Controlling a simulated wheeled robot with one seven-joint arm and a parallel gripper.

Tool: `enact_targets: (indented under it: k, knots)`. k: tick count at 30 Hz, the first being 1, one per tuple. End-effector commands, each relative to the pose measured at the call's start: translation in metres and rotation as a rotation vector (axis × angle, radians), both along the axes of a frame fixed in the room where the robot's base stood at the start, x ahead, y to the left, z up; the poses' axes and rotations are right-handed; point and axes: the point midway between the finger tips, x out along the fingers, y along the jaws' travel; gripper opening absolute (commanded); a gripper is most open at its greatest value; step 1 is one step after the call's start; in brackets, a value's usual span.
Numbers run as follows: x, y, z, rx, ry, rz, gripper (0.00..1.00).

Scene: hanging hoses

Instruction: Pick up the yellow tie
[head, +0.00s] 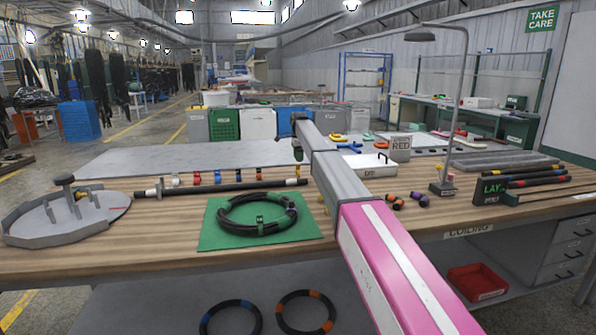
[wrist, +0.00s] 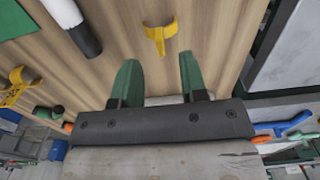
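My gripper (wrist: 158,62) is open in the wrist view, with two green fingers apart and nothing between them. A yellow tie (wrist: 160,36) lies on the wooden table just beyond the fingertips, roughly in line with the gap and not touching them. In the head view my gripper (head: 298,150) is small and held above the table's far part, mostly hidden by my arm. A bit of yellow (head: 322,198) beside my arm there may be this tie.
A black hose end with a white band (wrist: 75,25) lies left of the tie. A coiled hose (head: 258,214) rests on a green mat (head: 215,237).

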Motion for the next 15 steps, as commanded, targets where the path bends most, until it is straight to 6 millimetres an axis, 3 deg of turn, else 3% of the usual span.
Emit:
enact_targets:
  k: [9, 15]
  knots:
    - [0.000, 0.002, -0.042, 0.000, 0.001, 0.000, 0.39]
    - [0.001, 0.002, -0.045, 0.000, 0.000, 0.000, 0.39]
